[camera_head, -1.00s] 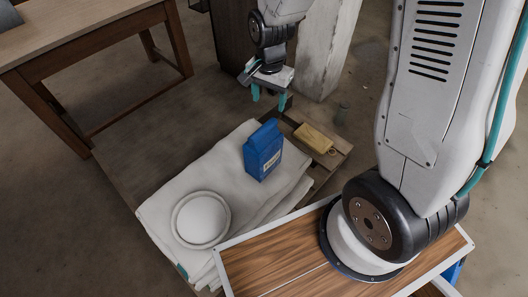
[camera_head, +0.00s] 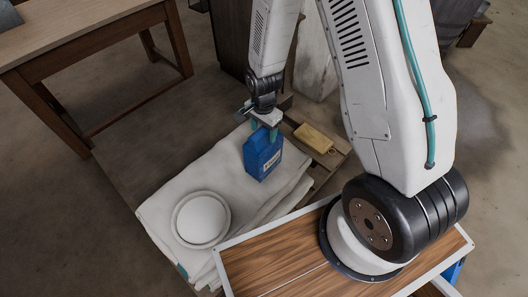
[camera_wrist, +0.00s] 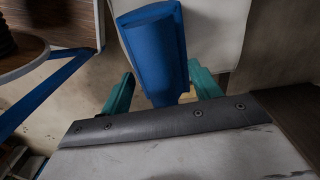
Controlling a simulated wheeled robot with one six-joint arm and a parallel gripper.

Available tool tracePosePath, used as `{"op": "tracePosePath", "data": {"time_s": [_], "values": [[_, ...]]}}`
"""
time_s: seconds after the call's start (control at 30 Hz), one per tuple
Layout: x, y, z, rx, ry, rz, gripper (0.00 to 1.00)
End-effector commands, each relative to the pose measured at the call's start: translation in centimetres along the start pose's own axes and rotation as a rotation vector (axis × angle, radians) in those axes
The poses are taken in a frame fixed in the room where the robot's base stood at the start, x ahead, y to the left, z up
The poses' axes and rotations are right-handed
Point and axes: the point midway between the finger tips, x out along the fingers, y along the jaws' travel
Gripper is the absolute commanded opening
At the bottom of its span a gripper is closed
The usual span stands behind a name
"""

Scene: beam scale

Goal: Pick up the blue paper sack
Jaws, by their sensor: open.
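The blue paper sack (camera_head: 262,157) stands upright on the folded white cloth (camera_head: 215,160), with a pale label on its front. My gripper (camera_head: 264,131) is directly at the top of the sack, pointing down. In the wrist view the sack (camera_wrist: 154,50) lies between the two teal fingers (camera_wrist: 160,92), one finger on each side of it. The fingers are open, with a gap showing beside the sack. The finger tips partly hide the sack's top in the head view.
A white round dish (camera_head: 201,219) sits on the cloth at the front left. A yellow block (camera_head: 314,138) lies on the wooden pallet right of the sack. A wooden table (camera_head: 80,40) stands at the back left. A pale post stands behind my arm.

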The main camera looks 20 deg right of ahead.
Motion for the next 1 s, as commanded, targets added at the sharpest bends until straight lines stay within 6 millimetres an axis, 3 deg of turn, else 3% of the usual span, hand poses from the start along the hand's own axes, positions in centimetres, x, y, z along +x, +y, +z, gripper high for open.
{"op": "tracePosePath", "data": {"time_s": [0.27, 0.5, 1.0], "values": [[0.35, -0.02, 0.02, -0.001, 0.0, 0.0, 0.62], [0.34, -0.03, 0.01, -0.001, 0.0, 0.0, 0.0], [-0.02, -0.09, -0.01, -0.001, 0.001, -0.002, 0.0]]}}
